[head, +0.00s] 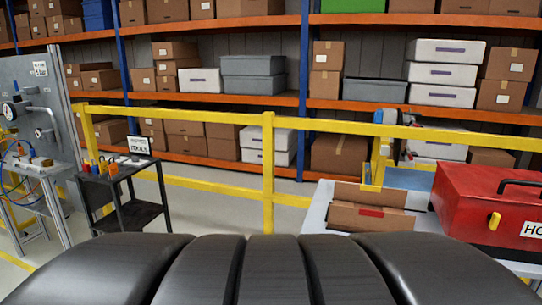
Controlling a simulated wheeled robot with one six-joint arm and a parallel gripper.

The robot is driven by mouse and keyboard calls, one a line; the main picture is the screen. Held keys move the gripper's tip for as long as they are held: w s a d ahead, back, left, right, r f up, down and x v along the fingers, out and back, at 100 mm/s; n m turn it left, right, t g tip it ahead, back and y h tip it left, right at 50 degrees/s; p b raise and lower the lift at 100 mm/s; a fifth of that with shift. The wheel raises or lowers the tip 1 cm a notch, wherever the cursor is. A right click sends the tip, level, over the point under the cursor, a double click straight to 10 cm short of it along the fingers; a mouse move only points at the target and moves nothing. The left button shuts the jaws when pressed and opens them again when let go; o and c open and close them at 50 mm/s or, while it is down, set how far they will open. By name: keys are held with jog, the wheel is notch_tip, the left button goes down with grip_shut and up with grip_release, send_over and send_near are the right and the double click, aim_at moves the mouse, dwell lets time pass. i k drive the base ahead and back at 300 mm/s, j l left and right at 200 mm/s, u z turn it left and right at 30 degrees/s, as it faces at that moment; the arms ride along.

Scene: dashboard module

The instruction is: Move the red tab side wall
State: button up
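An open brown cardboard box (345,218) stands on a light grey table at the right of the head view. A red tab (371,212) marks the upper part of its near side wall (385,223). A second brown panel (368,193) rises behind that wall. The inside of the box is mostly hidden. My gripper is not in view, and nothing is seen touching the box.
A red toolbox (490,205) with a black handle stands right of the box on the table (314,218). A yellow rail (268,150) runs behind. A black tool cart (125,195) stands at left. Stocked shelves (240,97) fill the back. Large black curved forms cover the bottom.

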aim_at(382, 221)
jog(key=k+z, duration=0.1)
jog(key=z, duration=0.7)
